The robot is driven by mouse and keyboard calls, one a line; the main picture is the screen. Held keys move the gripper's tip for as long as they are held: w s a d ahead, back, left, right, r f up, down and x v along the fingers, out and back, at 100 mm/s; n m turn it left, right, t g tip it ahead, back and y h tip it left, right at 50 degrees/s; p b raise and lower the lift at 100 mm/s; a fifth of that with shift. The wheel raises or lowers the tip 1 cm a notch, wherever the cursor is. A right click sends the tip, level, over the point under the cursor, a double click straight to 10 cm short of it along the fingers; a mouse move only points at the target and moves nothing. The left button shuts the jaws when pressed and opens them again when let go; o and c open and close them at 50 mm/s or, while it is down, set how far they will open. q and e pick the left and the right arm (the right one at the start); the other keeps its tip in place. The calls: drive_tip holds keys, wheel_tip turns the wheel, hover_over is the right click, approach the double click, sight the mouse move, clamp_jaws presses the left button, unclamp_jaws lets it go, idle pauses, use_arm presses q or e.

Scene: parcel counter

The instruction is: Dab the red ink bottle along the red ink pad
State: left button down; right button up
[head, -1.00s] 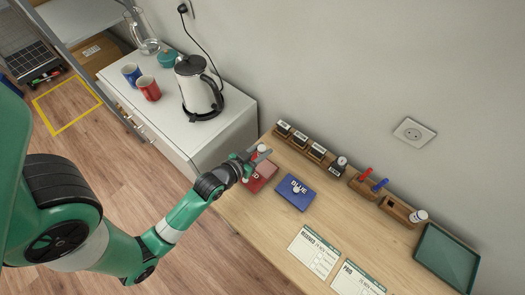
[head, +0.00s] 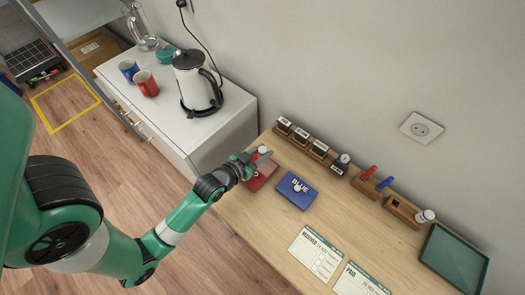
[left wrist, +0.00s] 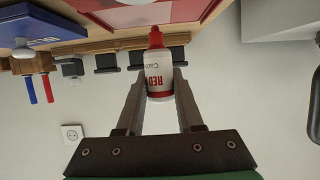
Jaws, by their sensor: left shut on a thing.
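My left gripper (head: 264,157) is shut on the red ink bottle (left wrist: 158,80), over the red ink pad (head: 262,174). The bottle is white with red lettering and a red nozzle. In the left wrist view it sits between both fingers, its nozzle pointing toward the red pad (left wrist: 205,10). I cannot tell if the nozzle touches the pad. In the head view only the bottle's pale end (head: 262,149) shows above the fingers. The gripper hides part of the pad. My right gripper is not in view.
The blue ink pad (head: 292,196) lies just right of the red one. Wooden holders with stamps (head: 300,136) line the wall behind. Paper forms (head: 315,254) lie in front, and a green tray (head: 453,262) stands at the right. A cabinet with a kettle (head: 196,82) adjoins the counter.

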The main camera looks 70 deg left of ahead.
use_arm(q)
drive_tip(key=shift+f+b, duration=0.4)
drive_tip(key=shift+f, duration=0.15)
idle(0.5)
drive_tip(key=shift+s+f, duration=0.1)
drive_tip(key=shift+f, duration=0.2)
idle(1.4)
drive_tip(key=shift+r, duration=0.1)
wheel_tip(320, 180, up, 3)
drive_tip(key=p, duration=0.4)
drive_tip(key=shift+r, duration=0.15)
